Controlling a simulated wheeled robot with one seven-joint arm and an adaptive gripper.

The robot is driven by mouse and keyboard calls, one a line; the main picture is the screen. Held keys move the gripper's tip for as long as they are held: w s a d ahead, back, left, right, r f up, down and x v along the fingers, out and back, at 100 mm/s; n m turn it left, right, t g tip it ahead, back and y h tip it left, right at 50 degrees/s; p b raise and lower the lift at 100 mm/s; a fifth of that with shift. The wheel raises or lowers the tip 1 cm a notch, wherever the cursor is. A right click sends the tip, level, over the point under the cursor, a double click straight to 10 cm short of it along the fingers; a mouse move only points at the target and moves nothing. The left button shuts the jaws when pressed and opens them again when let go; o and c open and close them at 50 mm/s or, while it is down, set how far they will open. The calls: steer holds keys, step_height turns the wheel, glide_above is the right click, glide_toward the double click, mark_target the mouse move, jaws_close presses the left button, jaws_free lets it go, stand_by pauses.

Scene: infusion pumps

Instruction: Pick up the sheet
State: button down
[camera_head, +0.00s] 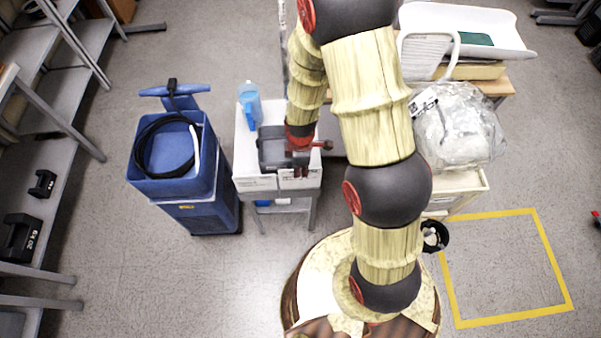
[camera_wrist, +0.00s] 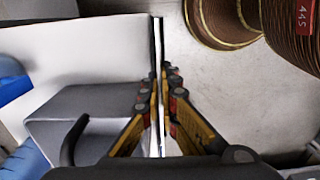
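The sheet (camera_head: 300,183) is a pale upright panel with small print at the front edge of the small white table. In the wrist view the sheet (camera_wrist: 159,125) shows edge-on as a thin white strip. My gripper (camera_head: 297,170) is at its top edge, pointing down. In the wrist view the fingers of my gripper (camera_wrist: 160,82) are drawn together, one on each side of the strip, and appear shut on it. The sheet's faces are hidden in the wrist view.
A dark grey device (camera_head: 271,150) stands on the table beside my gripper, with a blue bottle (camera_head: 249,103) behind it. A blue cart (camera_head: 190,175) with a coiled black cable is at left. A bagged item (camera_head: 457,128) is at right. Yellow tape (camera_head: 515,317) marks free floor.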

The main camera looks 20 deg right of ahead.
step_height(320, 180, up, 25)
steer(key=p, duration=0.5)
steer(key=shift+r, duration=0.15)
stand_by(0.3)
